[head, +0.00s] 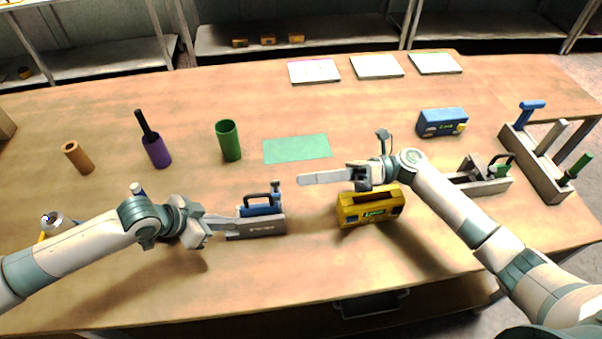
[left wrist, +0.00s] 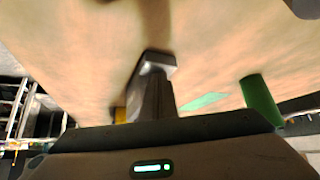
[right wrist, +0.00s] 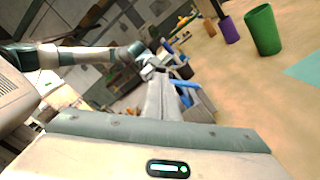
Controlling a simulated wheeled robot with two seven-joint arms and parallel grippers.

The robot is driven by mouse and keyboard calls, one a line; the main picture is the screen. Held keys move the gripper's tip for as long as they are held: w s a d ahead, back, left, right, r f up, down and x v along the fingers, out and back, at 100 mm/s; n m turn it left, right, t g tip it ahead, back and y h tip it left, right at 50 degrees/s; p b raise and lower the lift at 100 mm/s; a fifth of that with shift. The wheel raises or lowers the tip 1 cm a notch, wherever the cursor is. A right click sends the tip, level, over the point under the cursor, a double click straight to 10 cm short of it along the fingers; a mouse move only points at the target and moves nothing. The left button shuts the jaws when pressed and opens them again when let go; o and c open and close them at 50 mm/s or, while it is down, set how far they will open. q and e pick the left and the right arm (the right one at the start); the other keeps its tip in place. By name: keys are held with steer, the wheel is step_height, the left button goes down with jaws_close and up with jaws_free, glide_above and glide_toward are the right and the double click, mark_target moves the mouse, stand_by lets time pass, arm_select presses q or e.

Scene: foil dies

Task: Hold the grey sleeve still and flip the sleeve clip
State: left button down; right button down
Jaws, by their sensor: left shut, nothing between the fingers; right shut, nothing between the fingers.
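A grey sleeve (head: 262,228) with a blue part and a dark clip-like handle (head: 262,197) on top stands on the table in the head view. My left gripper (head: 234,222) is shut and empty, its fingertips at the sleeve's left end; I cannot tell whether they touch it. My right gripper (head: 303,179) is shut and empty, held above the table to the right of and beyond the sleeve. In the right wrist view the sleeve (right wrist: 204,106) shows just past the shut fingers, partly hidden by them. The left wrist view does not show the sleeve clearly.
A yellow box (head: 370,208) stands close under my right wrist. Another grey holder (head: 482,183), a blue box (head: 442,122) and a tool rack (head: 537,170) are at right. The front table area is clear.

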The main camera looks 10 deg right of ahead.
mark_target(275, 186)
steer(key=w+d+r+m+g, duration=0.1)
steer(key=w+d+r+m, duration=0.1)
steer(key=m, duration=1.5)
steer(key=w+d+r+m+g+h, duration=0.1)
steer(key=w+d+r+m, duration=0.2)
steer(key=m, duration=1.4)
steer(key=shift+w+d+r+h, duration=0.15)
steer(key=shift+w+r+h, duration=0.15)
steer(key=shift+w+r, duration=0.1)
steer(key=s+a+f, duration=0.2)
steer(key=a, duration=0.3)
steer(key=s+a+f, duration=0.2)
steer(key=a, duration=0.3)
steer(key=shift+a, duration=0.15)
